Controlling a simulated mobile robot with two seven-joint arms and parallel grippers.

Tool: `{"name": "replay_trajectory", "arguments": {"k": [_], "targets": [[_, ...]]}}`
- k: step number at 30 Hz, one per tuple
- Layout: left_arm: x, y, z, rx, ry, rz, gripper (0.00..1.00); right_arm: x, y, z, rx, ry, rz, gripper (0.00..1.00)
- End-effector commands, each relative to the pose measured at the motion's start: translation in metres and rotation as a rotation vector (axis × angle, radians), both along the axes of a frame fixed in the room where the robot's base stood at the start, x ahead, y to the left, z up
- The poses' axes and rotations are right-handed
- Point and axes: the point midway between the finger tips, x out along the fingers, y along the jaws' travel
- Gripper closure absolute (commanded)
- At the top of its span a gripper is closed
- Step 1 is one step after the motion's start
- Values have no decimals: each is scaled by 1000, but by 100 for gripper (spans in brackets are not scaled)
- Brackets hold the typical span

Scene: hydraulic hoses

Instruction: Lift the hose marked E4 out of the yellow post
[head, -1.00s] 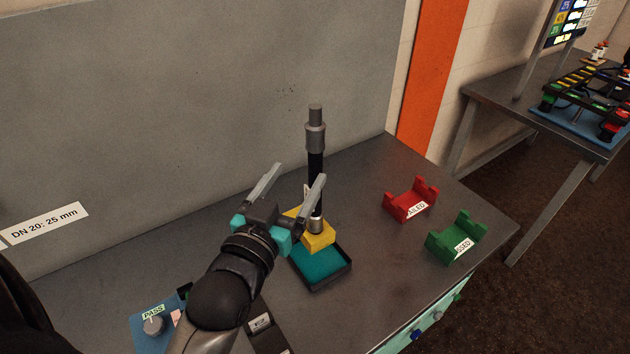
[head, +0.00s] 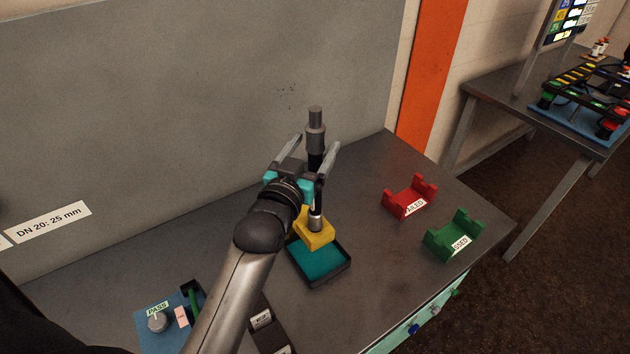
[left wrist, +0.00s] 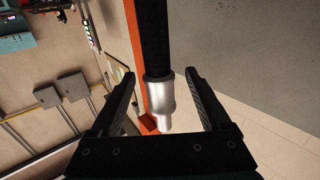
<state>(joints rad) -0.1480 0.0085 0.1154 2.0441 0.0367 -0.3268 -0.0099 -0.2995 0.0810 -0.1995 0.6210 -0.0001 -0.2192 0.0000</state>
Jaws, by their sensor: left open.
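The hose (head: 316,161) stands upright in the yellow post (head: 315,234), black with grey metal ends. Its E4 mark cannot be read here. My left gripper (head: 318,145) is open, with one finger on each side of the upper hose, just below the grey upper fitting (head: 316,132). In the left wrist view, the hose (left wrist: 153,40) and a silver fitting (left wrist: 160,97) lie between the two open fingers (left wrist: 160,85), with gaps on both sides. My right gripper is not in view.
A teal-lined black tray (head: 322,264) sits at the post's foot. A red cradle (head: 410,197) and a green cradle (head: 455,236) stand to the right. A blue panel marked PASS (head: 157,325) is at lower left. A grey wall (head: 200,100) rises behind.

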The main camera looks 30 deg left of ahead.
Motion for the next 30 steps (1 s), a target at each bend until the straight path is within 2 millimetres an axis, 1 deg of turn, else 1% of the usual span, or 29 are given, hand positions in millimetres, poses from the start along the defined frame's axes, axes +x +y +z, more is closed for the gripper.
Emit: {"name": "replay_trajectory", "arguments": {"k": [1, 4, 11, 12, 30], "targets": [[5, 0, 1, 0, -1, -1, 19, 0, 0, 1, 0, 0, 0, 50], [10, 1, 1, 0, 0, -1, 19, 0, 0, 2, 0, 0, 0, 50], [11, 1, 0, 0, 0, -1, 19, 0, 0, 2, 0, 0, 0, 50], [11, 1, 0, 0, 0, -1, 22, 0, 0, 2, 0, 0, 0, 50], [11, 1, 0, 0, 0, -1, 89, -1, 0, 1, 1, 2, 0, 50]]}}
